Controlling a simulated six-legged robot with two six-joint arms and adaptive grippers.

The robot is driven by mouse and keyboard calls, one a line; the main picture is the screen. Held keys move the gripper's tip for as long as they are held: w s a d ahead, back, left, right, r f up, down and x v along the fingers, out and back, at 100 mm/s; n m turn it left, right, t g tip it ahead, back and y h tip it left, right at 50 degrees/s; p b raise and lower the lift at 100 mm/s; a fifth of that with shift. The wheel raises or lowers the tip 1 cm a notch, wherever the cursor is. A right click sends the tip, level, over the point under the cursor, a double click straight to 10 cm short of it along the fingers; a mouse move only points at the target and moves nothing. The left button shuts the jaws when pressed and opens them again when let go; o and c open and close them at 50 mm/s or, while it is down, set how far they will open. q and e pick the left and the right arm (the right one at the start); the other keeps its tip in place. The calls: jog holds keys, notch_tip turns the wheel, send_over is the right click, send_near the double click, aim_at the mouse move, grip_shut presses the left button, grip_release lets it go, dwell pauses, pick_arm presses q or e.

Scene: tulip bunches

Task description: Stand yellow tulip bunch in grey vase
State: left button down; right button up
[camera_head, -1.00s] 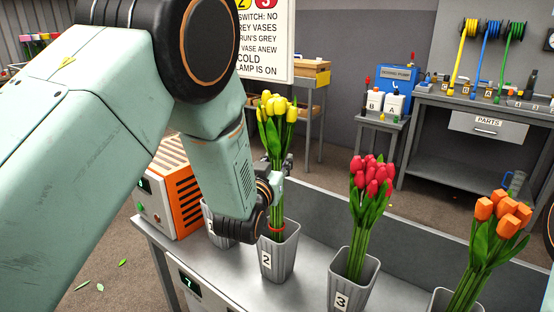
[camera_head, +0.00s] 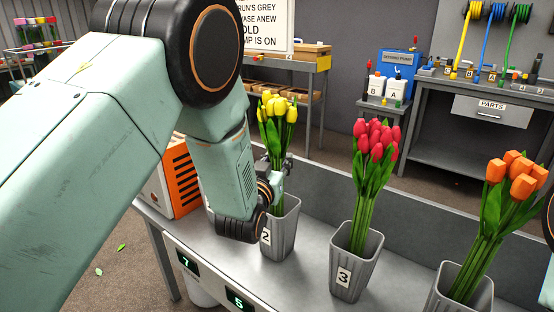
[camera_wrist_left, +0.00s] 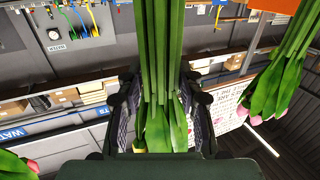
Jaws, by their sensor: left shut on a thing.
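The yellow tulip bunch (camera_head: 277,112) is upright above the grey vase marked 2 (camera_head: 283,238). Its lower stems go down to the vase mouth and appear to be inside, though my left arm covers part of them. My left gripper (camera_head: 280,172) is shut on the stems, below the blooms and above the vase rim. In the left wrist view, green stems (camera_wrist_left: 160,55) run between the jaws (camera_wrist_left: 160,115). A bit of yellow bloom shows below them.
The grey vase marked 3 (camera_head: 355,266) holds red tulips (camera_head: 376,142). Another grey vase (camera_head: 461,290) at right holds orange tulips (camera_head: 517,178). An orange-sided machine (camera_head: 180,178) stands left of vase 2, partly behind my arm. The bench (camera_head: 312,262) is clear between vases.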

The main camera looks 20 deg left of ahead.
pick_arm(q)
jog(key=shift+s, duration=0.1)
jog(key=shift+f+b, duration=0.35)
jog(key=shift+f, duration=0.25)
jog(key=c, duration=0.8)
grip_release()
jog(key=shift+o, duration=0.2)
jog(key=o, duration=0.6)
jog(key=s, duration=1.2)
jog(key=shift+w, duration=0.15)
